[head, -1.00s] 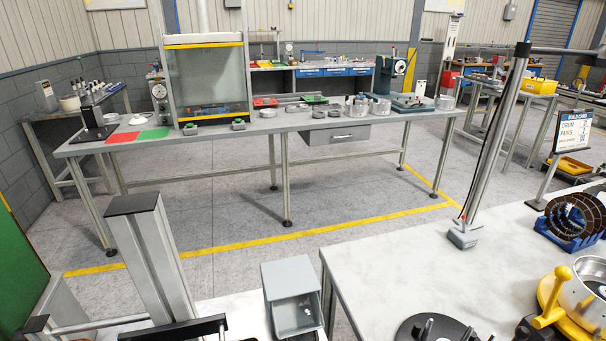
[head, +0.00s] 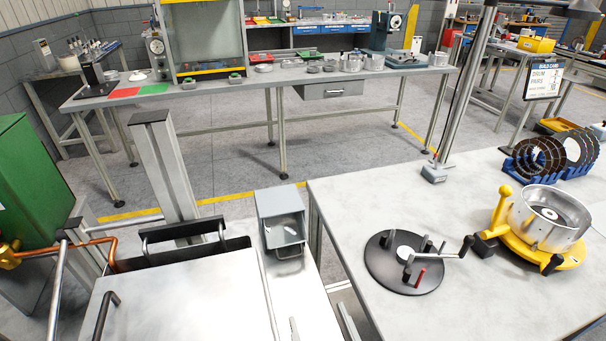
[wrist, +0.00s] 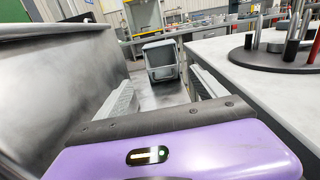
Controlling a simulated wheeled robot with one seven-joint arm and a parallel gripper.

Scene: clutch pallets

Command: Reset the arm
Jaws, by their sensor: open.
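My gripper (wrist: 160,97) shows in the wrist view, with a purple body and two grey fingers spread wide apart. It is open, and nothing sits between the fingers. A grey open bin lies beyond the fingertips in the wrist view (wrist: 160,60), apart from them. In the head view, the same grey bin (head: 282,212) stands on the light surface at the lower middle. My gripper cannot be made out clearly in the head view.
A worktable (head: 480,280) at right holds a black disc fixture (head: 385,275), a steel drum (head: 550,215) on a yellow base and dark rings in a blue rack (head: 530,175). A large metal box (head: 180,300) and green cabinet (head: 35,190) stand at left. Open floor lies behind.

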